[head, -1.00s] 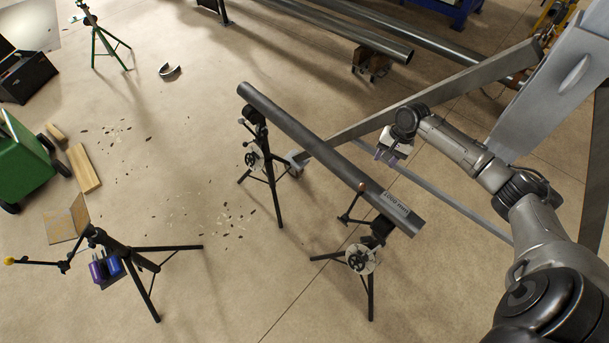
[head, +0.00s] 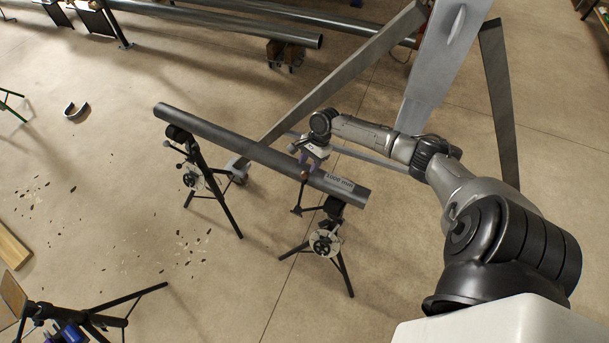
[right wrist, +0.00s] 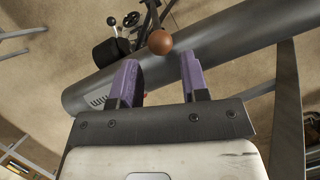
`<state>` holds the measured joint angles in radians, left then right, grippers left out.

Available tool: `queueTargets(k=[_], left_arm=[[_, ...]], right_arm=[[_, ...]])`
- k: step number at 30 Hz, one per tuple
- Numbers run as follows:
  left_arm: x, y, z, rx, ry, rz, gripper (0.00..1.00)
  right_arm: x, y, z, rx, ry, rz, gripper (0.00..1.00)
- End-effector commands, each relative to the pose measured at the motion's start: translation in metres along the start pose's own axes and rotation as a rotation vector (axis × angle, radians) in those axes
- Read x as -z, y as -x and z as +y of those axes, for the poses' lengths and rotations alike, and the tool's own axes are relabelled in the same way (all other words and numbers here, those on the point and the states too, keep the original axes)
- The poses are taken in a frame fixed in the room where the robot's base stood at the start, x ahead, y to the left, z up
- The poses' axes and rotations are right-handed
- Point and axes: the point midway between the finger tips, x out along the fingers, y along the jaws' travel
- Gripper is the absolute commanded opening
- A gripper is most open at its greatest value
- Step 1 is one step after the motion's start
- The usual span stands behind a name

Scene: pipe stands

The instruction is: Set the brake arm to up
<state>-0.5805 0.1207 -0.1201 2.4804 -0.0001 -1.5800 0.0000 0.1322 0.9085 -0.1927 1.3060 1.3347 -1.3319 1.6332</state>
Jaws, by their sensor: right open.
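A dark arm with a brown ball knob (head: 304,176) is on the right pipe stand (head: 325,240), beside the grey pipe. In the right wrist view the brown knob (right wrist: 160,41) shows just beyond my fingertips, roughly centred between them. My right gripper (head: 303,166) is over the pipe, close to the knob. Its purple fingers (right wrist: 157,68) are apart, with nothing between them. I cannot tell whether a finger touches the pipe. The knob's arm is partly hidden in the wrist view. My left gripper is not in view.
The grey pipe (head: 232,146) lies across the right stand and a left stand (head: 192,165). Another tripod stand (head: 95,318) is at the lower left. A wood board (head: 12,248) and scattered debris lie on the floor. Long pipes (head: 230,27) lie at the back.

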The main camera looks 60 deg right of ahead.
Motion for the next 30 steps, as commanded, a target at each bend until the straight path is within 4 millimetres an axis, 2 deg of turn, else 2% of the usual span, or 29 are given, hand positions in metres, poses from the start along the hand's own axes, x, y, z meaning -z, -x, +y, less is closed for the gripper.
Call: queueTargets(k=[6, 12, 26, 30], left_arm=[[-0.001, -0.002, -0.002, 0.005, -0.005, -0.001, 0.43], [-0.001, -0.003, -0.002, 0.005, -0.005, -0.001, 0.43], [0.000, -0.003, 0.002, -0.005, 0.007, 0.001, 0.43], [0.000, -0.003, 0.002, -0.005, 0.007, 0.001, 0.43]], right_arm=[[-0.001, -0.035, 0.000, -0.001, 0.000, -0.001, 0.41], [0.000, -0.053, 0.000, -0.001, 0.001, 0.000, 0.41], [0.000, -0.060, 0.000, 0.000, 0.002, 0.001, 0.41], [0.000, -0.060, 0.000, 0.000, 0.002, 0.001, 0.29]])
